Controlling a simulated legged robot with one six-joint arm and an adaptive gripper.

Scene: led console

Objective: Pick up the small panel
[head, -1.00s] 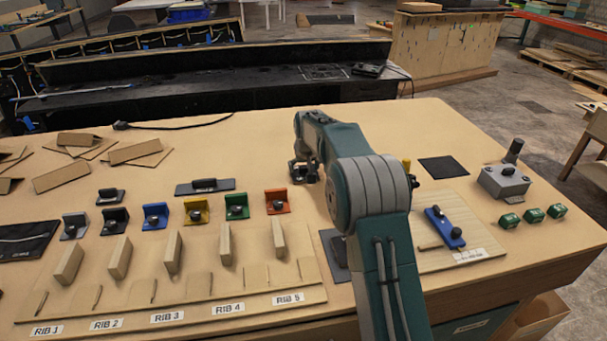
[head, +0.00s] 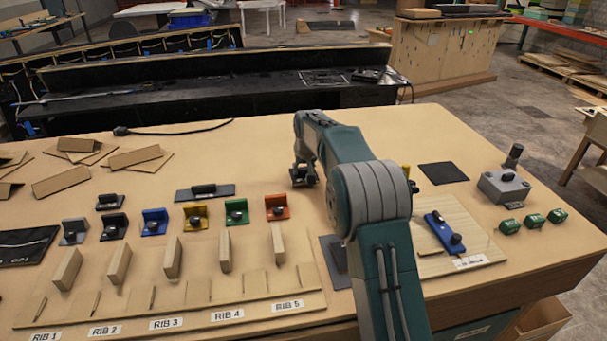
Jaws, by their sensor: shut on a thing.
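My gripper (head: 303,175) is at the end of my arm, low over the middle of the bench, right of the orange bracket. It is shut on a small dark piece, mostly hidden by the fingers. I cannot tell whether that piece is the small panel. A small black plate with a knob (head: 110,200) lies at the left, far from my gripper. A wider dark panel with a handle (head: 205,192) lies left of my gripper. A larger black panel (head: 25,246) is at the left edge.
Coloured brackets, including the orange one (head: 277,207), stand in a row behind the wooden rib rack (head: 200,315). A board with a blue handle (head: 440,262), a grey box with a lever (head: 503,187) and green blocks are at right. Bench behind my gripper is clear.

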